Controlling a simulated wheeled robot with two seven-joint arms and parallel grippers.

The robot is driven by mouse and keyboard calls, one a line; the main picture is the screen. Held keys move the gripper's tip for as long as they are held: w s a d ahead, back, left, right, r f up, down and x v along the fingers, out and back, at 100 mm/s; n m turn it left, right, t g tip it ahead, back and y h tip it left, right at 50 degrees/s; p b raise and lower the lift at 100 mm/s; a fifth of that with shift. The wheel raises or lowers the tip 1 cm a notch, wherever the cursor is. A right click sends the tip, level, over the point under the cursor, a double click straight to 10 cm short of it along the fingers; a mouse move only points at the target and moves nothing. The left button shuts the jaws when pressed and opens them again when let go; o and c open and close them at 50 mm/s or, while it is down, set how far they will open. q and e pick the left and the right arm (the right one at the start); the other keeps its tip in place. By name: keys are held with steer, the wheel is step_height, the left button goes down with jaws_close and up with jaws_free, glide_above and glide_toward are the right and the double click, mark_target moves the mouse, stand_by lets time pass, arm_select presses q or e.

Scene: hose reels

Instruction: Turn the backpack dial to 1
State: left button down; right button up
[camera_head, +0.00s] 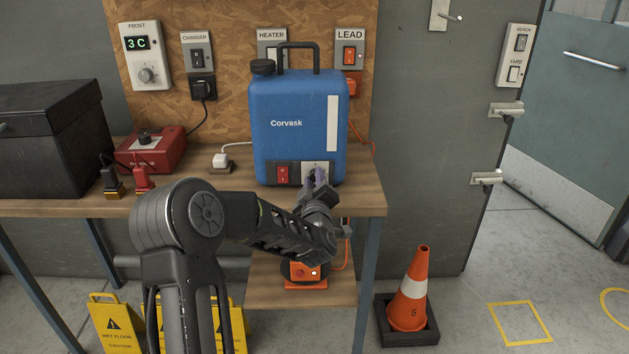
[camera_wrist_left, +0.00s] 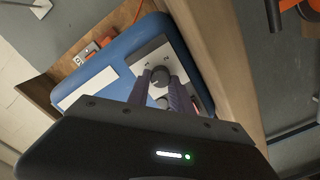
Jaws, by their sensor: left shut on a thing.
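The blue Corvask backpack (camera_head: 285,125) stands upright on the wooden bench, with a black carry handle and a black cap on top. Its base has a red rocker switch (camera_head: 283,173) and, to the right, a pale dial plate (camera_head: 309,167). The dial (camera_wrist_left: 159,82) is a grey knob in the left wrist view, between the fingers of my left gripper (camera_wrist_left: 160,90). In the head view my left gripper (camera_head: 318,182) reaches the dial plate and covers the dial. It is shut on the dial. My right gripper is not in view.
A red charger box (camera_head: 150,150) and a black case (camera_head: 52,140) stand on the bench to the left. An orange device (camera_head: 306,272) sits on the lower shelf. A traffic cone (camera_head: 411,295) stands on the floor at right.

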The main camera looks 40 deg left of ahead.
arm_select(q)
steer(key=shift+m, duration=0.3)
steer(key=shift+m+b, duration=0.7)
steer(key=shift+m, duration=0.2)
steer(key=m+b, duration=0.1)
steer(key=m, duration=0.2)
steer(key=shift+d, duration=0.1)
steer(key=m, duration=0.4)
steer(key=shift+w+r, duration=0.1)
steer(key=m+p, duration=0.1)
steer(key=m, duration=0.3)
steer(key=shift+d, duration=0.1)
steer(key=shift+m, duration=0.3)
steer(key=c, duration=1.1)
jaws_free()
steer(key=shift+c, duration=0.2)
